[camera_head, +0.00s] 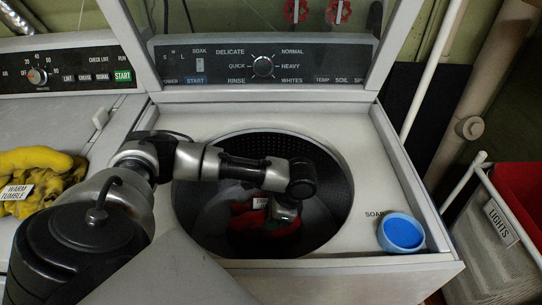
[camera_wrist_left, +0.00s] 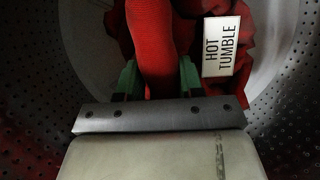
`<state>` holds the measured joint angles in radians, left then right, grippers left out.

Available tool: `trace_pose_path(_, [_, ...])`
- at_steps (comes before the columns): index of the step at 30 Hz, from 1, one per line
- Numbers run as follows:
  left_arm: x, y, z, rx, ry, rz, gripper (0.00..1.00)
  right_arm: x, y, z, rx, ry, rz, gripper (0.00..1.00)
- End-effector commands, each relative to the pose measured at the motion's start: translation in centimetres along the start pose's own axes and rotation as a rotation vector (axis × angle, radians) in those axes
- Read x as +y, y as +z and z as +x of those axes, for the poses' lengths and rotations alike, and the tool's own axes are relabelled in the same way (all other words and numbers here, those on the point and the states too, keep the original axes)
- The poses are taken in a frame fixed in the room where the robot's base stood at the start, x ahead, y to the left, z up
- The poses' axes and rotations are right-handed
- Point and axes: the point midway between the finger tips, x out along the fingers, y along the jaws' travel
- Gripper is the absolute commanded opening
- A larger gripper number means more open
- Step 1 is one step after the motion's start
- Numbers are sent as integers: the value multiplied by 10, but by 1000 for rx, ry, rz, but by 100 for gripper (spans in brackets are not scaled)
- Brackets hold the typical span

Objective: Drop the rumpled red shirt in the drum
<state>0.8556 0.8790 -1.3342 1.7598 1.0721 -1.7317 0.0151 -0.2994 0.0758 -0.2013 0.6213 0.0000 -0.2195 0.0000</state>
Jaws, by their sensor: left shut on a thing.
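The red shirt (camera_head: 241,224) is down inside the dark perforated drum (camera_head: 335,190) of the open top-loading washer. It is rumpled and partly hidden by my left arm. In the left wrist view the shirt (camera_wrist_left: 152,40) fills the top middle, with a white "HOT TUMBLE" tag (camera_wrist_left: 221,46) on it. My left gripper (camera_wrist_left: 159,80) is inside the drum, its green fingers shut on a fold of the shirt. The perforated drum wall (camera_wrist_left: 32,110) curves around both. The left gripper (camera_head: 285,212) is partly hidden in the head view. My right gripper is not in view.
A blue soap cup (camera_head: 402,232) stands on the washer top at right. Yellow cloth (camera_head: 40,160) with a "WARM TUMBLE" tag lies on the left machine. A "LIGHTS" hamper (camera_head: 502,225) stands at far right. The raised lid and control panel (camera_head: 262,68) are behind the drum.

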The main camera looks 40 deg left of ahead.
Motion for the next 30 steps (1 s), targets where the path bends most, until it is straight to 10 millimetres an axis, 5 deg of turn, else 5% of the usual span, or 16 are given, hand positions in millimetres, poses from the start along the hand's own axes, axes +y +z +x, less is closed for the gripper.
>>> trace_pose_path(10, [0,-15,36,0,0,1,0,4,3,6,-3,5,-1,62])
trace_pose_path(30, [0,-19,47,0,0,1,0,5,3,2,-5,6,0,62])
